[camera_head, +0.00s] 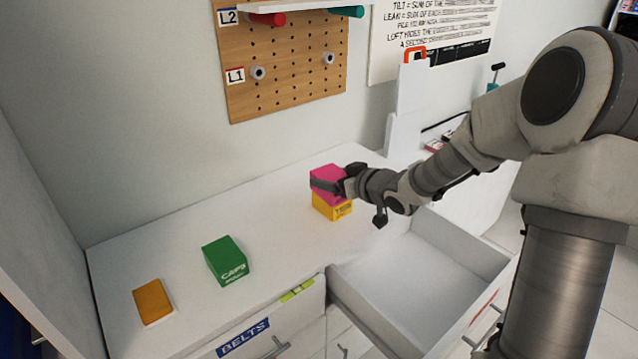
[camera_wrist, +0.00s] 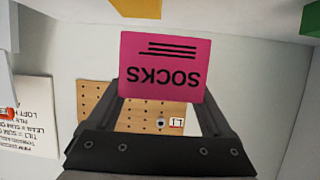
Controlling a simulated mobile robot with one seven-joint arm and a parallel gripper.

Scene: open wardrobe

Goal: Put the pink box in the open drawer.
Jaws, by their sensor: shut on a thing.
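The pink box (camera_head: 327,177) is at the back of the white top, at or just above a yellow box (camera_head: 332,207). My gripper (camera_head: 328,184) is shut on the pink box. In the wrist view the pink box (camera_wrist: 162,66), marked SOCKS, sits between the two dark fingers (camera_wrist: 160,90). I cannot tell whether it touches the yellow box. The open drawer (camera_head: 425,275) is pulled out at the lower right of the head view, below my arm. The part of its inside that shows is empty.
A green box (camera_head: 225,261) marked CAPS and an orange box (camera_head: 153,301) stand on the white top (camera_head: 170,235) to the left. A drawer front marked BELTS (camera_head: 243,337) is below. A pegboard (camera_head: 285,75) hangs on the wall behind.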

